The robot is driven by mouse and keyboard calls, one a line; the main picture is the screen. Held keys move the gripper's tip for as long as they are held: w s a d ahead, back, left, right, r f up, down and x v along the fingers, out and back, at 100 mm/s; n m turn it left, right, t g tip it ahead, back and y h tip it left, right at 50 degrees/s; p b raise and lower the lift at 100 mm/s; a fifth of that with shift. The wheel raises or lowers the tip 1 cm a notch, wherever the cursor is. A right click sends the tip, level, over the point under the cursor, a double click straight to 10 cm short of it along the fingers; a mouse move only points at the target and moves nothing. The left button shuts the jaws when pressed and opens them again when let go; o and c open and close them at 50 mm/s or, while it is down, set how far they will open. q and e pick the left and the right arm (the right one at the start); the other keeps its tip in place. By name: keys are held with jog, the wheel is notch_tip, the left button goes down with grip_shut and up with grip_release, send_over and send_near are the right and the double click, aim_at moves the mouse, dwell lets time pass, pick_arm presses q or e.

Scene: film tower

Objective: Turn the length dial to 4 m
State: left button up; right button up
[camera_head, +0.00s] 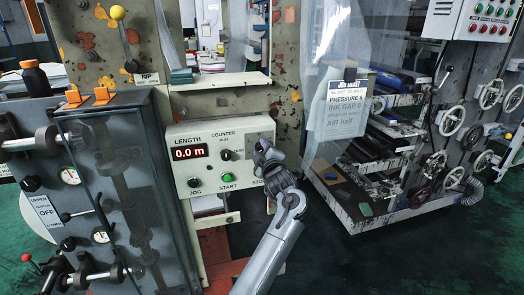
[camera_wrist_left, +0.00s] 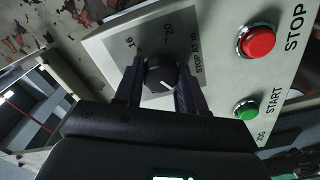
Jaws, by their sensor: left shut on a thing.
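The length dial (camera_wrist_left: 157,70) is a black knob on a grey plate marked "STOP AT M". The numbers 16 and 20 show beside it, and the others are hidden. Its white pointer line slants to the lower right in the wrist view, and the number it faces is hidden. My left gripper (camera_head: 263,151) is at the panel's right part, with one finger on each side of the dial, shut on it. In the head view the gripper hides the dial. The length display (camera_head: 189,153) reads 0.0 m. My right gripper is out of view.
The control panel (camera_head: 181,183) also bears a small counter knob (camera_head: 227,155), a black jog button (camera_head: 194,182) and a green start button (camera_head: 227,178). A red stop button (camera_wrist_left: 258,41) is close beside the dial plate. A clear hanging sheet (camera_head: 315,65) is to the right.

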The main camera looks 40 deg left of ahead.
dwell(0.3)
pick_arm(q)
jog(key=o, duration=1.1)
jog(key=shift+s, duration=0.1)
jog(key=shift+c, duration=0.2)
jog(key=shift+s+d, duration=0.1)
jog(key=shift+d, duration=0.1)
jog(key=p+v, duration=0.3)
jog(key=v, duration=0.7)
jog(key=shift+s, duration=0.1)
